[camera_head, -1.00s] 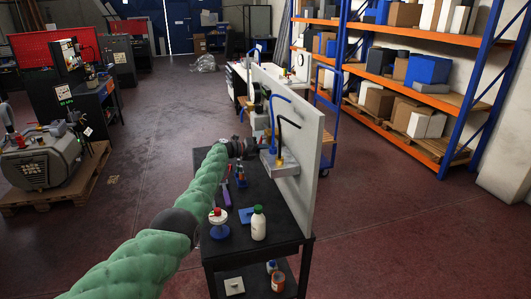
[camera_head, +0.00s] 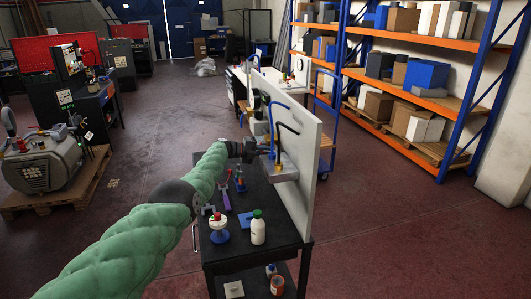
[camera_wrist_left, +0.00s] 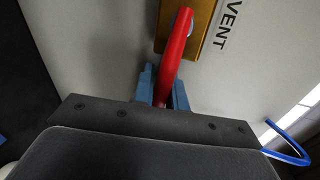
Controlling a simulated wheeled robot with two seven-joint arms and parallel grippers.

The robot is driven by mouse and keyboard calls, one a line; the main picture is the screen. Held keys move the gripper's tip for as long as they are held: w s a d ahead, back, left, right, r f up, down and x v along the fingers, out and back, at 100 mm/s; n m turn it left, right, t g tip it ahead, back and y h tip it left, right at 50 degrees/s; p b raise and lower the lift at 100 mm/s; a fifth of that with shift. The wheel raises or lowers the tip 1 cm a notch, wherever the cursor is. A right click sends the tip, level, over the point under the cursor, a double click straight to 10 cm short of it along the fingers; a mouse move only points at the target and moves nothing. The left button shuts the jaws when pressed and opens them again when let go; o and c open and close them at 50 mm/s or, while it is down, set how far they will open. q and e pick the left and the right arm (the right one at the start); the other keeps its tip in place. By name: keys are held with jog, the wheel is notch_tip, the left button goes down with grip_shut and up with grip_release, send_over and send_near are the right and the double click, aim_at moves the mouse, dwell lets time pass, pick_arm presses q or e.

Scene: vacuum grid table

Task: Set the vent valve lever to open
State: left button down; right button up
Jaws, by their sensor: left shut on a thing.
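The red vent valve lever (camera_wrist_left: 174,58) shows in the left wrist view, running down from its pivot on a brass valve body (camera_wrist_left: 202,28). A "VENT" label (camera_wrist_left: 230,24) is printed on the panel beside it. My left gripper (camera_wrist_left: 161,92) is shut on the lower end of the lever, one blue-grey finger on each side. In the head view my left gripper (camera_head: 262,150) is at the left face of the upright grey panel (camera_head: 305,195); the lever is too small to make out there. My right gripper is out of view.
The black table (camera_head: 268,243) carries a white bottle with a green cap (camera_head: 258,228), a blue and white item with a red top (camera_head: 218,225) and small tools. A blue hose (camera_wrist_left: 290,145) runs near the gripper. Open floor lies left of the table.

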pick_arm(q)
jog(key=shift+r, duration=0.15)
jog(key=c, duration=1.4)
grip_release()
jog(key=shift+w, duration=0.1)
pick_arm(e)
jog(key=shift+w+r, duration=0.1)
